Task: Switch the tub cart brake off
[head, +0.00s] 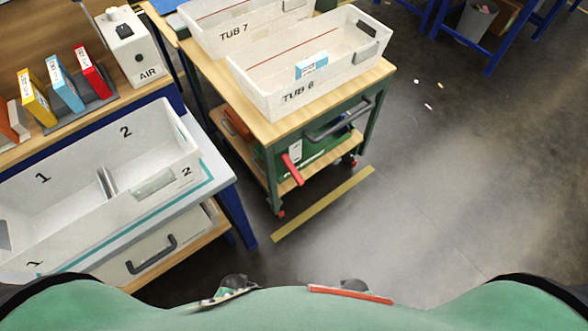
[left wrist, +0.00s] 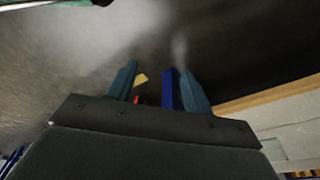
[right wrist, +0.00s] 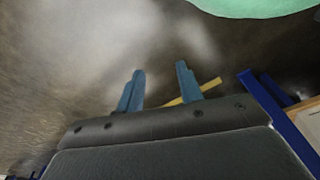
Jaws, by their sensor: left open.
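The tub cart (head: 285,130) has a wooden top and a green frame and stands at the upper middle of the head view. A red lever (head: 292,169), which looks like its brake, slants on the cart's green front panel. A dark grey handle (head: 340,122) is on the same side. My left gripper (left wrist: 156,80) is open and empty over the floor in the left wrist view. My right gripper (right wrist: 160,80) is open and empty over the floor in the right wrist view. Neither gripper shows in the head view, and both are apart from the cart.
TUB 6 (head: 262,98) and TUB 7 (head: 225,42) sit on the cart. A bench with a white divided bin (head: 50,205) stands left of it. A yellow floor line (head: 323,204) runs before the cart. Open floor (head: 450,190) lies to the right, with small scraps on it.

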